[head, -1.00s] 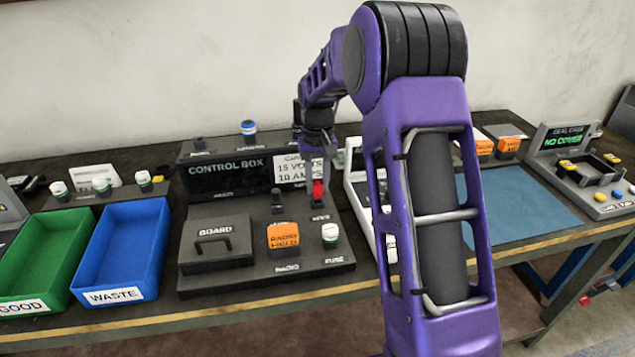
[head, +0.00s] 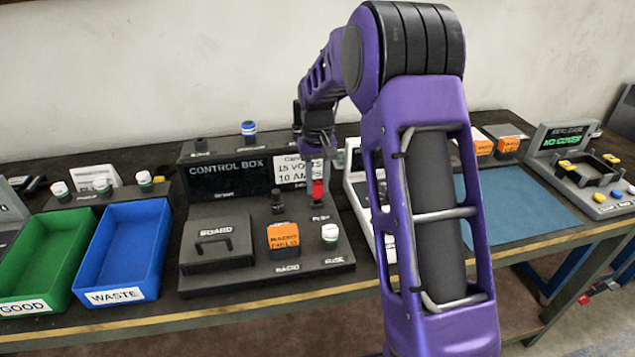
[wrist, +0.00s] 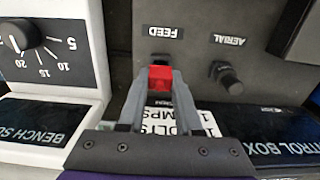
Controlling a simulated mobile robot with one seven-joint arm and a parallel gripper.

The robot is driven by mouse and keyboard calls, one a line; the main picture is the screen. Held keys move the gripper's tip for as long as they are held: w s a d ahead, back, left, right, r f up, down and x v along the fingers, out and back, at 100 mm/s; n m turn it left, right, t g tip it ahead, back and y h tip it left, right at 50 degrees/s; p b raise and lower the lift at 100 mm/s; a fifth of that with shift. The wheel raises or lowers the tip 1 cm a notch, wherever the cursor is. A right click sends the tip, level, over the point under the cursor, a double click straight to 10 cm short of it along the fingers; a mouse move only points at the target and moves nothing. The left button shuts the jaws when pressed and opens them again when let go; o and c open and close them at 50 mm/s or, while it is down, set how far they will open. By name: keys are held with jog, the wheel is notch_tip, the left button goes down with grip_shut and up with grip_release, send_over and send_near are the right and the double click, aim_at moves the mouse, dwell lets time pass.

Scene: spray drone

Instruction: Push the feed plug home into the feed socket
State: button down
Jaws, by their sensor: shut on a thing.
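The red feed plug (head: 318,190) stands at the right side of the control box (head: 230,180). It also shows in the wrist view (wrist: 160,77). My gripper (wrist: 160,84) is shut on it, one grey finger on each side. The upside-down FEED label (wrist: 163,32) lies just beyond the plug in the wrist view. A dark part (wrist: 159,58), perhaps the feed socket, shows between plug and label. The socket is mostly hidden, so I cannot tell how deep the plug sits.
The black aerial connector (wrist: 228,78) stands beside the plug. The bench supply (wrist: 50,60) with its dial is close on the other side. The radio field block (head: 283,238), fuse (head: 330,234) and board cover (head: 217,240) sit nearer the front. A waste bin (head: 122,297) stands left.

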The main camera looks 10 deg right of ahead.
aim_at(317, 184)
jog(key=shift+f+b, duration=0.7)
jog(key=shift+f, duration=0.6)
jog(key=c, duration=0.5)
grip_release()
notch_tip(317, 184, up, 18)
jog(key=shift+f+p, duration=0.25)
jog(key=shift+p, duration=0.85)
